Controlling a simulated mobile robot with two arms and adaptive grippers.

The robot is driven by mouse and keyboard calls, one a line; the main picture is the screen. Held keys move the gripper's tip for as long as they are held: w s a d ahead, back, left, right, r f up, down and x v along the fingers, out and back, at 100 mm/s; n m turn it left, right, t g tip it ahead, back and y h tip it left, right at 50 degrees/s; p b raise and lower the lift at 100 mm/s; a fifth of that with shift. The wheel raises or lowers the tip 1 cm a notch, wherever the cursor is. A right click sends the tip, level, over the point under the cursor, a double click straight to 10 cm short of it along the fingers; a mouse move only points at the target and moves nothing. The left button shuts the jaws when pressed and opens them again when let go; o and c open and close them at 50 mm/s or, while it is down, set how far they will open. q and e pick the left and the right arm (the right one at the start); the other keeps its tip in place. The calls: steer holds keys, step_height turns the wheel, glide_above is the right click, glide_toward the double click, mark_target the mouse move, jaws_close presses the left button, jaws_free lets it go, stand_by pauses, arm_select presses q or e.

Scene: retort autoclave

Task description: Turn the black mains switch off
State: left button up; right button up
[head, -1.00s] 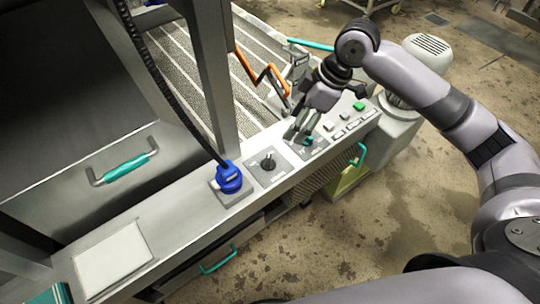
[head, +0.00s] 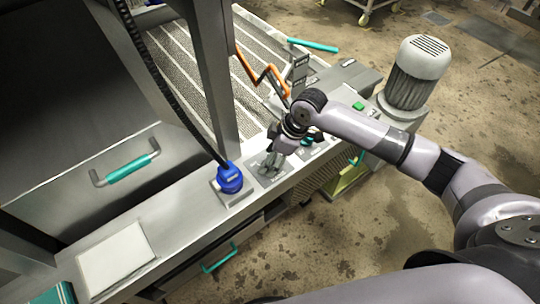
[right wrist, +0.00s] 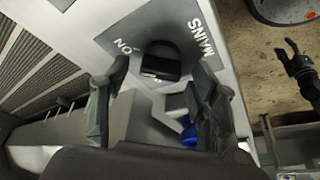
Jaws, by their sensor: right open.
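The black mains switch (right wrist: 160,62) shows in the right wrist view as a round knob on a grey plate (right wrist: 196,18) marked MAINS and ON. Its setting is not clear. My right gripper (right wrist: 162,75) is open, with one fingertip on each side of the knob; contact cannot be told. In the head view my right gripper (head: 268,168) is over the switch plate and hides the knob. A dark gripper shape (right wrist: 297,68), probably my left gripper, shows at the right edge of the right wrist view; its jaw state is unclear.
A blue plug (head: 229,178) with a black cable sits on the panel just left of the switch plate. A green button (head: 359,106) is farther right. An orange bent bar (head: 262,75) and a grey post (head: 208,75) rise behind the panel.

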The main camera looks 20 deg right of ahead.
steer(key=shift+c, duration=0.2)
steer(key=c, duration=1.1)
